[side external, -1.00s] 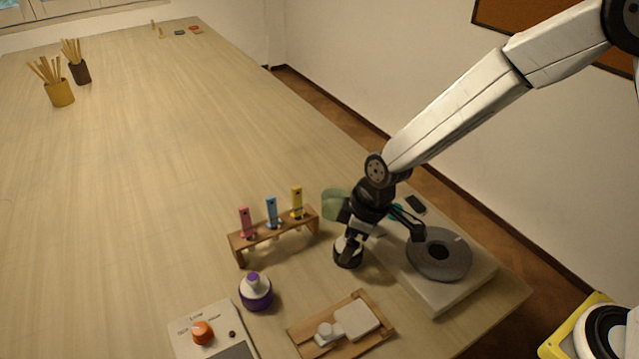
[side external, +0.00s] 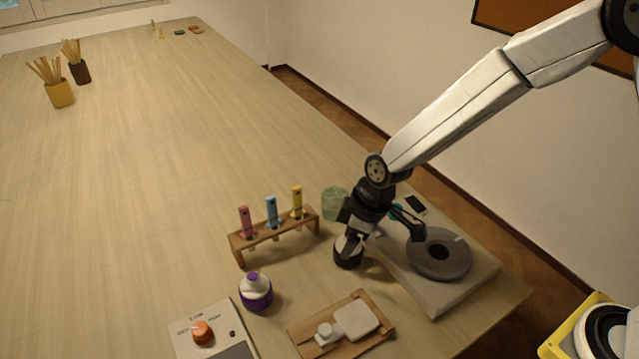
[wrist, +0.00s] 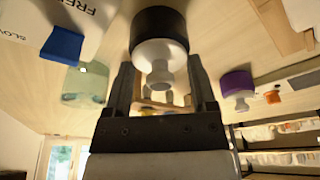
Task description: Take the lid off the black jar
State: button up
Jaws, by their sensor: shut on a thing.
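The black jar (side external: 347,261) stands upright on the table, and it also shows at the top of the wrist view (wrist: 158,20). Its white lid (wrist: 157,50) with a round knob sits against the black body, with no gap that I can see. My gripper (side external: 351,237) is right above the jar, pointing down. In the wrist view my gripper (wrist: 161,72) has one finger on each side of the lid and is shut on it. The exact contact is partly hidden in the side view.
A rack (side external: 273,234) with several coloured tubes stands left of the jar. A purple jar (side external: 257,299) is at front left, and a wooden tray (side external: 307,346) is in front. A green glass (side external: 333,204) stands close behind. A slab with a grey disc (side external: 440,270) is to the right.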

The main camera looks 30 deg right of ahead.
jog(key=shift+r, duration=0.1)
jog(key=shift+r, duration=0.75)
jog(key=s+d+r, duration=0.2)
jog(key=s+r, duration=0.3)
jog(key=s, duration=0.1)
jog(key=s+d+r, duration=0.2)
jog(key=s+r, duration=0.4)
jog(key=s, duration=0.1)
jog(key=shift+s+d+r, duration=0.15)
jog(key=shift+d, duration=0.1)
jog(key=w+a+f, duration=0.1)
jog(key=a+f, duration=0.2)
jog(key=a, duration=0.4)
jog(key=shift+a, duration=0.2)
